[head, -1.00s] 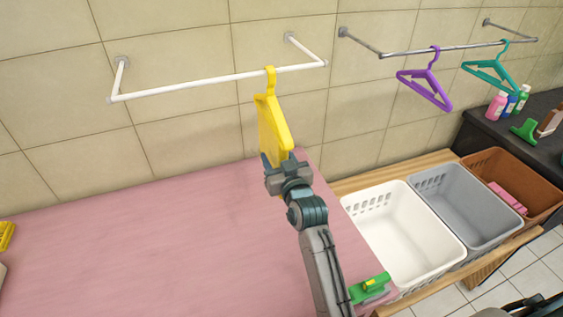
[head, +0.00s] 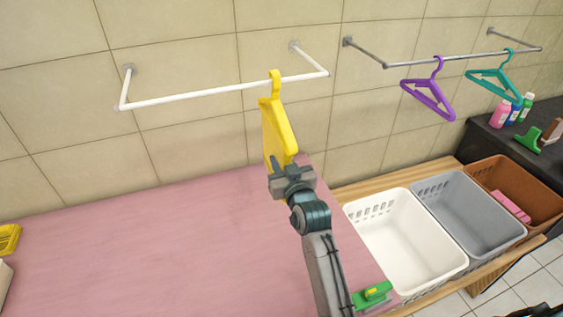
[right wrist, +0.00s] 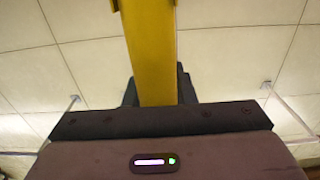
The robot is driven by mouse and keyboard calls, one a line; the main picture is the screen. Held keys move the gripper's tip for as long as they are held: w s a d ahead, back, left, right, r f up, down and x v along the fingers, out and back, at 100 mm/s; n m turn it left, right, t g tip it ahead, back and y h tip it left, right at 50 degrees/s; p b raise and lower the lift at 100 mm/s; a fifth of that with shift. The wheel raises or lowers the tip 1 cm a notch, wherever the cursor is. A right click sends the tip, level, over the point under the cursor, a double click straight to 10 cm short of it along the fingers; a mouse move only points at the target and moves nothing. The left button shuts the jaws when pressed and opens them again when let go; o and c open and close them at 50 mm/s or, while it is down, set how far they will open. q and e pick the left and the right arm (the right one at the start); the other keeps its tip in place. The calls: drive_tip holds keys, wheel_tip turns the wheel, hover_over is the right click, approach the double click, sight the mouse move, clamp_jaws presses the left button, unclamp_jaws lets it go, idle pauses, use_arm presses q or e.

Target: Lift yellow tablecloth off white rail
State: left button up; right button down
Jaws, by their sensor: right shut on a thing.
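A yellow hanger with a flat yellow panel, likely the folded tablecloth (head: 271,135), is at the right part of the white rail (head: 200,94). Its hook (head: 275,78) overlaps the rail in the head view; whether it touches the rail I cannot tell. My right gripper (head: 290,174) is shut on the lower end of the yellow hanger, from below. In the right wrist view the yellow piece (right wrist: 152,50) rises from between the jaws, which are mostly hidden by the gripper body. My left gripper is not in view.
A pink table (head: 150,240) lies below. White (head: 405,245), grey (head: 470,215) and brown (head: 515,190) baskets stand at the right. A metal rail (head: 450,58) holds purple (head: 430,95) and teal (head: 493,78) hangers.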

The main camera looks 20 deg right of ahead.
drive_tip(key=shift+r+p, duration=1)
drive_tip(key=shift+r, duration=0.25)
drive_tip(key=shift+s+r+p, duration=0.1)
drive_tip(key=shift+r+p, duration=0.3)
drive_tip(key=shift+r, duration=0.1)
drive_tip(key=shift+s+f, duration=0.15)
drive_tip(key=shift+s, duration=0.2)
drive_tip(key=s+p, duration=0.2)
drive_tip(key=s, duration=0.7)
drive_tip(key=shift+d, duration=0.15)
drive_tip(key=shift+s+f, duration=0.1)
